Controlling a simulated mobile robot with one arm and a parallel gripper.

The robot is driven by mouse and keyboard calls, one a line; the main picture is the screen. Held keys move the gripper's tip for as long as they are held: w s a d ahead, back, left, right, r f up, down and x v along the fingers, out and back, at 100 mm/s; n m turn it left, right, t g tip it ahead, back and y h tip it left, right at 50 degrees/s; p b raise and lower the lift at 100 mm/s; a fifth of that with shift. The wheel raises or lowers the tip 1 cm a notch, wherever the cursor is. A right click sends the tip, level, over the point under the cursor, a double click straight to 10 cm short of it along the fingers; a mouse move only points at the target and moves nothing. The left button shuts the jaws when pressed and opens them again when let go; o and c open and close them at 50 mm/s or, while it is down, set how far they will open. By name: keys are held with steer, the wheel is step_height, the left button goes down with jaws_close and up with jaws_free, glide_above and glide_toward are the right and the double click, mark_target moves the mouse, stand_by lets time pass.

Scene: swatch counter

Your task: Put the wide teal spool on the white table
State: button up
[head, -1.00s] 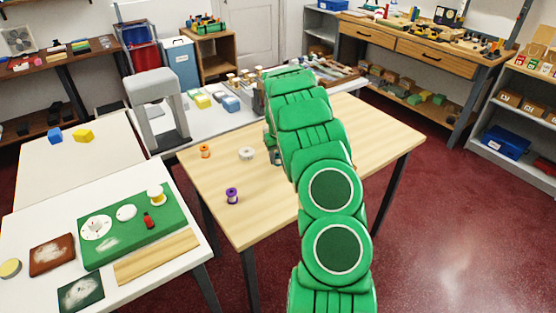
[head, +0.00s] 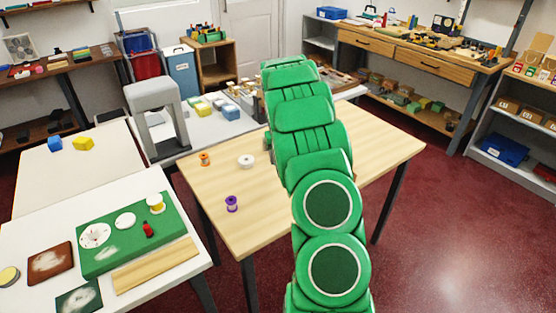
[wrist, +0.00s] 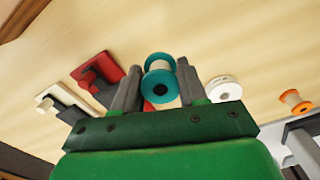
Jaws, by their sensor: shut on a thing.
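The wide teal spool (wrist: 160,80), with pale thread and teal flanges, is between the two fingers of my gripper (wrist: 159,68) in the wrist view. My gripper is shut on it, over the light wood table (wrist: 230,50). In the head view my green arm hides the gripper and the spool. White tables stand at the left: a near white table (head: 35,225) with a green mat, and another white table (head: 40,185) behind it. A further white-topped table (head: 190,150) stands behind the wood table. I cannot tell which one is meant.
On the wood table are an orange spool (head: 205,159), a white spool (head: 246,161) and a purple spool (head: 232,203). The wrist view also shows a red item (wrist: 100,75) and a cream item (wrist: 62,105). A grey stool-like stand (head: 155,110) rises behind the left tables.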

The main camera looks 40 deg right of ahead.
steer(key=s+a+r, duration=0.5)
steer(key=s+r, duration=0.2)
steer(key=s, duration=0.3)
steer(key=shift+a, duration=0.2)
steer(key=w+a+f+n, duration=0.1)
steer(key=w+a, duration=0.1)
steer(key=a, duration=0.8)
steer(key=w+a+f+n, duration=0.1)
steer(key=w+a+f, duration=0.1)
steer(key=a, duration=0.8)
steer(key=w+a+f+n, duration=0.1)
steer(key=w+a, duration=0.3)
steer(key=a, duration=0.6)
steer(key=shift+w+a+f+n, duration=0.15)
steer(key=shift+f+n, duration=0.15)
steer(key=shift+f, duration=0.4)
